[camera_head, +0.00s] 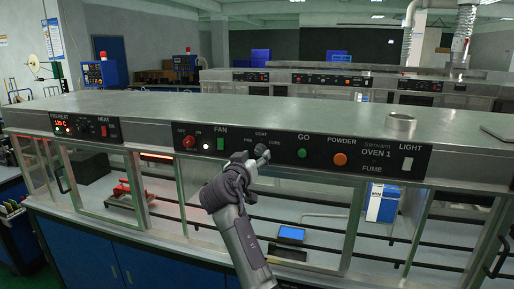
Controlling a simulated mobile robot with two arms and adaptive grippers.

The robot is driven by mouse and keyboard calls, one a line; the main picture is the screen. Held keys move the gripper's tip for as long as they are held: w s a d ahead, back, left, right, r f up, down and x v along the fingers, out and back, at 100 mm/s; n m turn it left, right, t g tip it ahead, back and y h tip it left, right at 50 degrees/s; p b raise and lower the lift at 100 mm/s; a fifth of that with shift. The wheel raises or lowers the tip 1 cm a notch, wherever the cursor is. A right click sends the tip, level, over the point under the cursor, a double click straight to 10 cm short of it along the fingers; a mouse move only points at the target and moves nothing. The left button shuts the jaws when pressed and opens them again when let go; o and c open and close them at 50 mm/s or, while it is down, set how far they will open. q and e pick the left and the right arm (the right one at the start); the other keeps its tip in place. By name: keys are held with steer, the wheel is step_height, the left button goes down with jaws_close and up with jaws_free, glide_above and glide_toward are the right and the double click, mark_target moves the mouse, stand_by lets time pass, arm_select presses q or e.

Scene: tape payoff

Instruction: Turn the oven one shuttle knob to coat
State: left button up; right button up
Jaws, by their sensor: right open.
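The oven one control panel (330,154) runs along the front upper edge of the oven, with FAN, GO, POWDER, FUME and LIGHT labels. The shuttle knob (264,152) is grey and sits under the COAT label, between PRE and CURE. My right gripper (257,160) is at the knob, its fingertips in front of and overlapping it. The gripper is open; whether the fingers touch the knob cannot be told. The knob's pointer direction is partly hidden by the fingers. My left gripper is not in view.
A green GO button (302,153) and an orange POWDER button (340,159) are close on the right. Glass panes stand below the panel.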

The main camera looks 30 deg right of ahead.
steer(key=shift+x, duration=1.05)
steer(key=shift+a, duration=0.1)
